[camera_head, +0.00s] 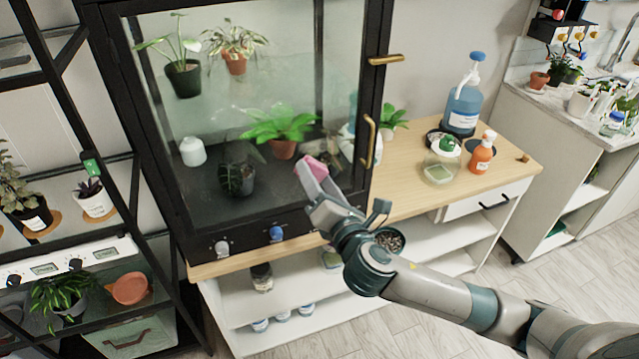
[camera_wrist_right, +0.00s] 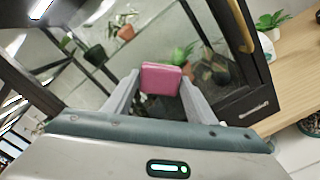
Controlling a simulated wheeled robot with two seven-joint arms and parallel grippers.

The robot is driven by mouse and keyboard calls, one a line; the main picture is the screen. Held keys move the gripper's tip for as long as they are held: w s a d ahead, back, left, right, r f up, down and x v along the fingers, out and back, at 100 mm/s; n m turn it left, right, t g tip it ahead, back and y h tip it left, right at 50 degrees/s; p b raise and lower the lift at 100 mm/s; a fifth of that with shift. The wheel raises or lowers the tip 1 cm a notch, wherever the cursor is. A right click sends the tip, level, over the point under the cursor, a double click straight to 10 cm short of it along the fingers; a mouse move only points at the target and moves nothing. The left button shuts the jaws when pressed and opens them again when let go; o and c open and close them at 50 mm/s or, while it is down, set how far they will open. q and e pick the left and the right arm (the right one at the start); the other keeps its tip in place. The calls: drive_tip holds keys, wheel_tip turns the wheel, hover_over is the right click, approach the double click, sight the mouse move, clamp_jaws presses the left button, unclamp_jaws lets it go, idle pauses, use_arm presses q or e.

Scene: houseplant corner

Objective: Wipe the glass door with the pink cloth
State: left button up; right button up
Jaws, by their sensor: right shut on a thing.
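The glass door (camera_head: 230,100) of a black-framed plant cabinet fills the upper middle of the head view; it also shows in the right wrist view (camera_wrist_right: 140,60). My right gripper (camera_head: 318,188) is at the lower right part of the door. It is shut on the pink cloth (camera_head: 311,170), which looks like a folded block between the fingertips in the right wrist view (camera_wrist_right: 160,79). The cloth is at or very close to the glass; I cannot tell whether it touches. The door's brass handle (camera_head: 369,141) is to the right of the cloth. My left gripper is not in view.
Potted plants stand behind the glass. Knobs (camera_head: 277,233) line the cabinet's lower front. On the wooden top (camera_head: 415,195) to the right stand a blue pump bottle (camera_head: 464,105), an orange bottle (camera_head: 482,154) and a glass jar (camera_head: 441,161). A black shelf rack (camera_head: 75,140) stands left.

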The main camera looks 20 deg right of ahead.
sight(315, 175)
drive_tip(key=shift+w+f+b, duration=0.1)
drive_tip(key=shift+w+b, duration=0.35)
drive_tip(key=shift+w, duration=1.1)
drive_tip(key=shift+w+a, duration=0.1)
drive_tip(key=shift+w, duration=0.55)
drive_tip(key=shift+w, duration=1)
drive_tip(key=shift+d+p, duration=0.4)
drive_tip(key=shift+d, duration=1.6)
drive_tip(key=shift+d, duration=0.15)
drive_tip(key=shift+w+d, duration=0.15)
drive_tip(key=shift+d, duration=1.7)
